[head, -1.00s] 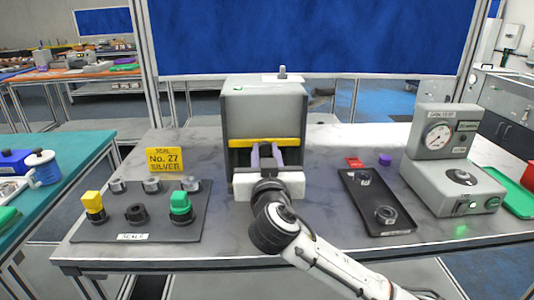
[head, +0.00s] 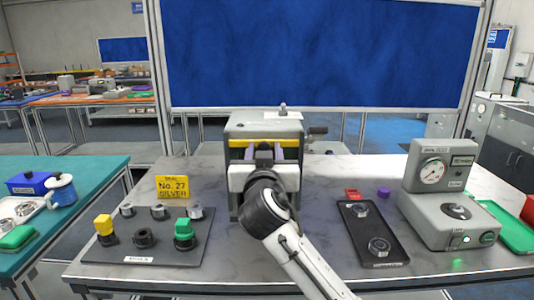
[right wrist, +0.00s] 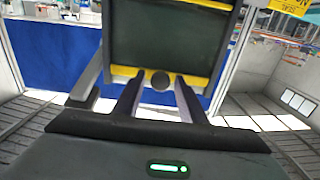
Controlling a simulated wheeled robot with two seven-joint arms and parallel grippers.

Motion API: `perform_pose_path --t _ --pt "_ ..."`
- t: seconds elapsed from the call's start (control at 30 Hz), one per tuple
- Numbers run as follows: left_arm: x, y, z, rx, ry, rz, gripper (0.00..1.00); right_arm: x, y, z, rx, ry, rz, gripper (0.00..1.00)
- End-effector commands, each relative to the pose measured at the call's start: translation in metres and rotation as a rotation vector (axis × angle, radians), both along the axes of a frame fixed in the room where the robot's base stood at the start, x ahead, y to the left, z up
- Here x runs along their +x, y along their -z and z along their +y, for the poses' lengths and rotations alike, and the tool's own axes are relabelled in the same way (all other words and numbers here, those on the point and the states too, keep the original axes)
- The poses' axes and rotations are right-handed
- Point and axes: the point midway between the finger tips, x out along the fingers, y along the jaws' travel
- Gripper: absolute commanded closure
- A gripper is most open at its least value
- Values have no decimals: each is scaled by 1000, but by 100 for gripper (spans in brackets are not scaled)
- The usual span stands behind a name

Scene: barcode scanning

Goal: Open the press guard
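The press (head: 240,190) is a grey box in the middle of the table. Its guard has a yellow bar (head: 240,143) across the front, now high, close under the top of the press. My right gripper (head: 264,153) is at the front of the press, with its fingertips at the yellow bar. In the right wrist view the guard shows as a dark panel (right wrist: 165,45) with yellow edges. The fingers (right wrist: 158,88) there stand apart, with a round dark knob (right wrist: 160,81) between their tips and gaps beside it. My arm hides the lower press front. My left gripper is not in view.
Left of the press lies a dark board (head: 170,248) with several knobs and a yellow sign (head: 172,187). To the right are a black tray (head: 365,247) with round parts, a purple piece (head: 384,192) and a grey gauge device (head: 450,215).

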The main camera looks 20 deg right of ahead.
Motion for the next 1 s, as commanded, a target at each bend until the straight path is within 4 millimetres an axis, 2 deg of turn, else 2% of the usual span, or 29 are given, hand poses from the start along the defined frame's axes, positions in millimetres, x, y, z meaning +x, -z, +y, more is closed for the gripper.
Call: perform_pose_path --t 0.37,0.47,0.8,1.0 --pt "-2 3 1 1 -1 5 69 -4 3 2 3 -2 3 57" --pt "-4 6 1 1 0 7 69 -14 3 7 4 -4 2 57" --pt "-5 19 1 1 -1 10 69 -75 4 29 6 -3 3 57" --pt "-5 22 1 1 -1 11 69 -94 2 36 2 -2 2 57"
